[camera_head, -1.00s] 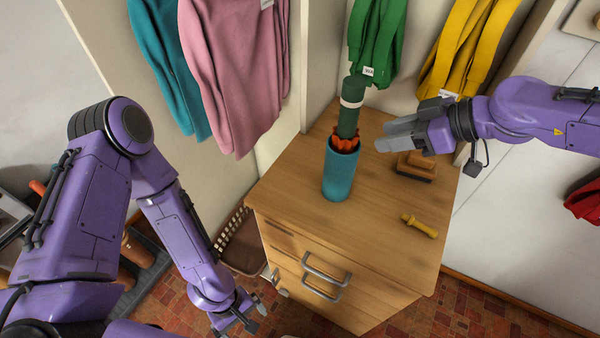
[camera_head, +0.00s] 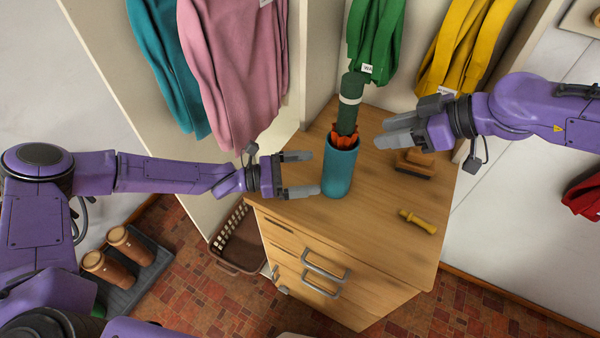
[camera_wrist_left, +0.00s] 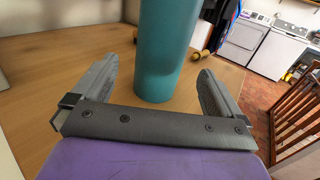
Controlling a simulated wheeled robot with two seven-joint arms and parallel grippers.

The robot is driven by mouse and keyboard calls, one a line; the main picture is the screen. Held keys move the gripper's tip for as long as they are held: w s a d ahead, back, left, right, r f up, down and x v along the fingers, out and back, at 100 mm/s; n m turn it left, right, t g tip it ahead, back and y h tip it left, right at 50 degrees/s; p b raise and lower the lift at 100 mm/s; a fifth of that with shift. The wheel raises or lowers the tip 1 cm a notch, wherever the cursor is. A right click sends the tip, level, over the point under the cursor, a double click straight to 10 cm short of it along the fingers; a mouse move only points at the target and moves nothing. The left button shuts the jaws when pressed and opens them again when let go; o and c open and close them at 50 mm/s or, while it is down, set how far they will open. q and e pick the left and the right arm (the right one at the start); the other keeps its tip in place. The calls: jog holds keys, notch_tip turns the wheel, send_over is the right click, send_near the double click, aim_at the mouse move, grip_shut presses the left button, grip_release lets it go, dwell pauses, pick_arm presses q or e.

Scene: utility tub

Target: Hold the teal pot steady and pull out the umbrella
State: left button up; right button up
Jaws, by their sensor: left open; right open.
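The teal pot (camera_head: 339,174) stands upright on the wooden cabinet top. The umbrella (camera_head: 347,115) stands in it, with a dark green upper part, a pale band and orange-red folds at the pot's rim. My left gripper (camera_head: 306,173) is open just left of the pot, its fingers pointing at it. In the left wrist view the pot (camera_wrist_left: 165,50) stands ahead between the two open fingers, with space on both sides. My right gripper (camera_head: 387,132) is open and empty, a little to the right of the umbrella and apart from it. The umbrella's lower end is hidden inside the pot.
A brown brush (camera_head: 415,165) and a yellow-handled item (camera_head: 417,221) lie on the cabinet top (camera_head: 375,235) to the right. Green (camera_head: 376,40) and yellow (camera_head: 462,45) garments hang behind. A brown basket (camera_head: 238,245) is on the floor left of the cabinet.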

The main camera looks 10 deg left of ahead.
aim_at(343, 169)
pick_arm(q)
jog(key=x, duration=0.9)
jog(key=shift+d+f, duration=0.1)
jog(key=shift+d, duration=0.15)
jog(key=c, duration=1.3)
